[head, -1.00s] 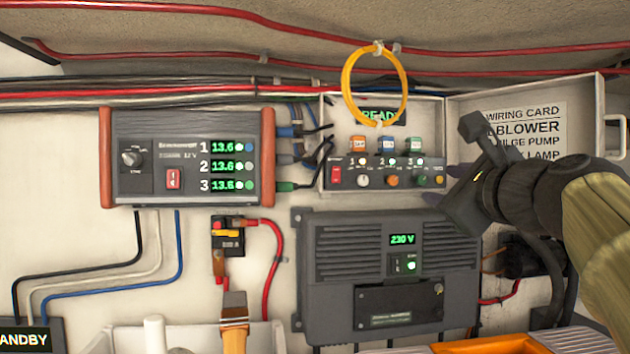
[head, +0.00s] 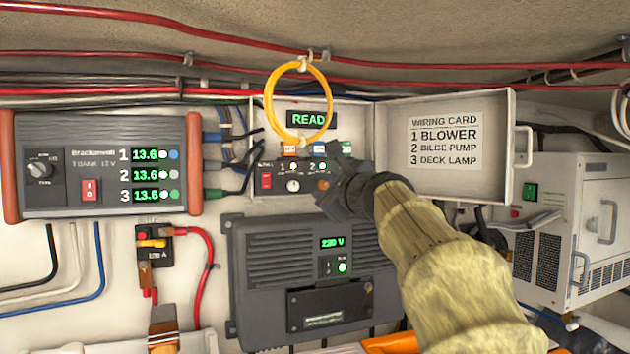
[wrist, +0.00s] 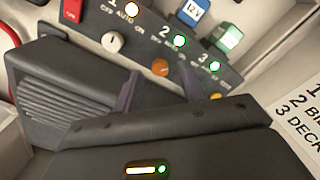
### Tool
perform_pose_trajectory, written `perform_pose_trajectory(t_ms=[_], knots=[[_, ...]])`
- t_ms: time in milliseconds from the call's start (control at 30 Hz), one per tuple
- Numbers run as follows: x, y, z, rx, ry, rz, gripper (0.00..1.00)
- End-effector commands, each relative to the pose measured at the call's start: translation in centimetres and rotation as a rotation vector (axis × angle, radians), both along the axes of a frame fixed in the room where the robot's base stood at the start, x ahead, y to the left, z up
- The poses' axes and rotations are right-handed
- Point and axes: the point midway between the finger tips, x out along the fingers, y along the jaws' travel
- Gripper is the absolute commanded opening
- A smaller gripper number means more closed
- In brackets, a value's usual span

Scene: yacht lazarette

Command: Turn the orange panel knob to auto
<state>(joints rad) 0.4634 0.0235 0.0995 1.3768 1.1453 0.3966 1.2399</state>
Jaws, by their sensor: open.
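The orange knob (head: 323,184) is the middle knob of the small dark switch panel (head: 267,166) inside the open white box. In the wrist view the orange knob (wrist: 160,67) shows under number 2, beside a lit green lamp. Its pointer direction is too small to tell. My gripper (head: 338,178) is in front of the panel's right part and hides the third knob in the head view. In the wrist view my gripper (wrist: 159,82) is open, with its two fingers on either side of the orange knob in the picture. I cannot tell whether they touch it.
A white knob (wrist: 112,42) sits left of the orange one, near a red switch (wrist: 72,11). A yellow cable loop (head: 300,100) hangs before the box. The open lid with the wiring card (head: 447,141) stands right. A dark inverter (head: 262,250) sits below.

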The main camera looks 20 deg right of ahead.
Motion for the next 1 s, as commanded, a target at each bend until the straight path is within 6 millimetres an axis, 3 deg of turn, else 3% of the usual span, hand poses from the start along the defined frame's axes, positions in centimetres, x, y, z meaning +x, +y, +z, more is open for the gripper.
perform_pose_trajectory(t_ms=[133, 433, 633, 1000], knots=[[1.30, 0.02, 0.08, 0.000, 0.001, 0.001, 0.41], [1.50, 0.02, -0.03, 0.000, 0.000, 0.000, 0.41], [1.48, 0.04, -0.03, 0.000, 0.001, 0.001, 0.02], [1.48, 0.03, -0.15, -0.030, 0.001, 0.001, 0.00]])
